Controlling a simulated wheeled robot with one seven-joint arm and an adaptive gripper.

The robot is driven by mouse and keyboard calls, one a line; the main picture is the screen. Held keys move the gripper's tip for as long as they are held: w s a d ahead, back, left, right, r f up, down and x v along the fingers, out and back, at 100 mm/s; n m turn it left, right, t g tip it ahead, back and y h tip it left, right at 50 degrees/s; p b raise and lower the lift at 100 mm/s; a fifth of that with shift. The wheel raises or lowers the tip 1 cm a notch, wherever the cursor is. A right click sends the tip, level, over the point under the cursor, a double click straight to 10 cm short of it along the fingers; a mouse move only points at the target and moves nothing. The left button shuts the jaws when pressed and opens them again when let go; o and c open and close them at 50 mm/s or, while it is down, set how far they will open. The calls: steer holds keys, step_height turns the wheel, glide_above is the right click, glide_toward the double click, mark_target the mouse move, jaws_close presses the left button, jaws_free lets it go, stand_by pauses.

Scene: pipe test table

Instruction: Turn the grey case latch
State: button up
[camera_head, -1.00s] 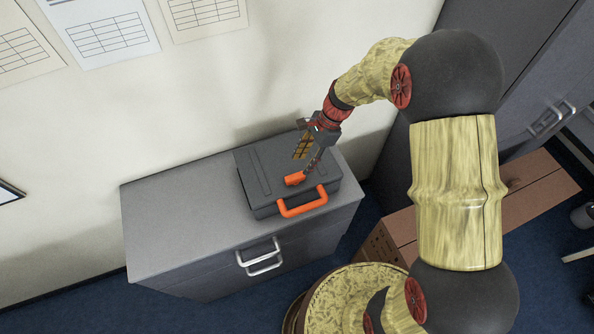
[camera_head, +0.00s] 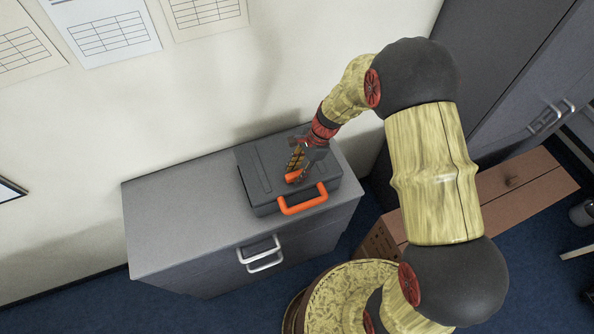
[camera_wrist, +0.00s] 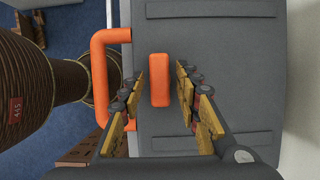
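The grey case (camera_head: 262,178) lies flat on top of the grey cabinet, its orange handle (camera_head: 303,205) toward the cabinet's front edge. The orange latch (camera_wrist: 159,80) is a short bar on the case's upper face, lying parallel to the handle (camera_wrist: 99,72) in the wrist view. In the head view the latch (camera_head: 293,178) is partly hidden by my gripper. My gripper (camera_wrist: 159,84) is open, with its two yellow-padded fingers on either side of the latch. A gap shows between the latch and each finger. I cannot tell how far above the case the fingertips are.
The cabinet top (camera_head: 170,215) is clear to the left of the case. Two silver handles (camera_head: 260,253) are on the cabinet's front. The wall (camera_head: 200,90) rises close behind. A brown box (camera_head: 500,195) stands on the floor at right.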

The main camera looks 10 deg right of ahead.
jaws_close()
stand_by(0.5)
steer(key=n, duration=0.1)
steer(key=n+g+b, duration=0.1)
steer(key=n, duration=0.1)
steer(key=shift+w+a+n+h, duration=0.1)
steer(key=shift+w+n+h, duration=0.05)
steer(key=shift+n+h, duration=0.15)
steer(key=n+g+b, duration=0.1)
steer(key=n, duration=0.2)
steer(key=shift+w+n+h, duration=0.1)
steer(key=shift+n+h, duration=0.2)
steer(key=shift+h, duration=0.1)
steer(key=n+h, duration=0.1)
steer(key=n, duration=0.1)
steer(key=n+g+h+b, duration=0.1)
steer(key=n, duration=0.2)
steer(key=shift+a, duration=0.2)
steer(key=n+h, duration=0.1)
steer(key=n, duration=0.2)
steer(key=n+h+b, duration=0.1)
steer(key=n, duration=0.1)
steer(key=shift+a+n, duration=0.1)
steer(key=shift+n, duration=0.3)
